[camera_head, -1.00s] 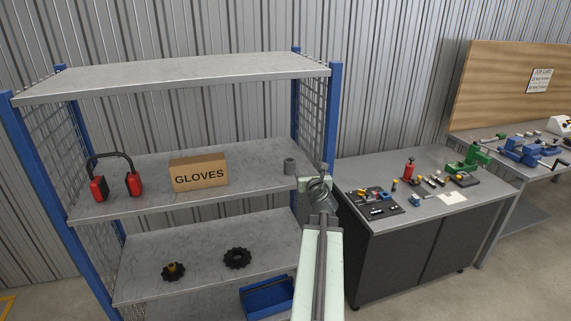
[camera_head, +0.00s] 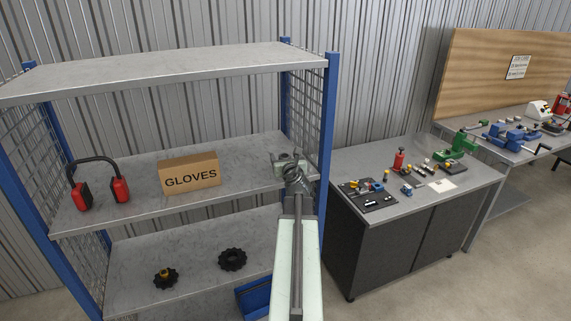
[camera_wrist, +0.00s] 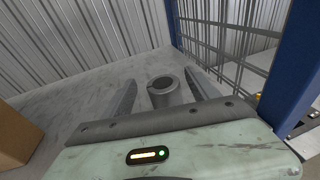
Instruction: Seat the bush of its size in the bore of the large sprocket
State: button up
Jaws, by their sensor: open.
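A grey hollow bush (camera_wrist: 165,94) stands upright on the middle shelf in the wrist view, between the two fingers of my gripper (camera_wrist: 161,82). Clear space shows on both sides of it. In the head view my gripper (camera_head: 289,161) is over the right end of that shelf and largely hides the bush. My gripper is open. On the lower shelf lie two black toothed sprockets. The right sprocket (camera_head: 232,260) looks a little larger and has an open, empty bore. The left sprocket (camera_head: 165,279) has a brass-coloured piece at its centre.
A gloves box (camera_head: 189,174) and red ear defenders (camera_head: 120,190) are on the middle shelf (camera_head: 240,170), left of my gripper. A blue rack post (camera_head: 328,140) and mesh side stand close on the right. A blue bin (camera_head: 252,299) sits low beside my arm.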

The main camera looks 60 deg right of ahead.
aim_at(284, 154)
jog(key=x, duration=0.4)
jog(key=shift+d+f+b, duration=0.2)
jog(key=shift+d+b, duration=0.05)
jog(key=shift+b, duration=0.05)
jog(key=shift+s+a+r, duration=0.1)
jog(key=shift+s, duration=0.05)
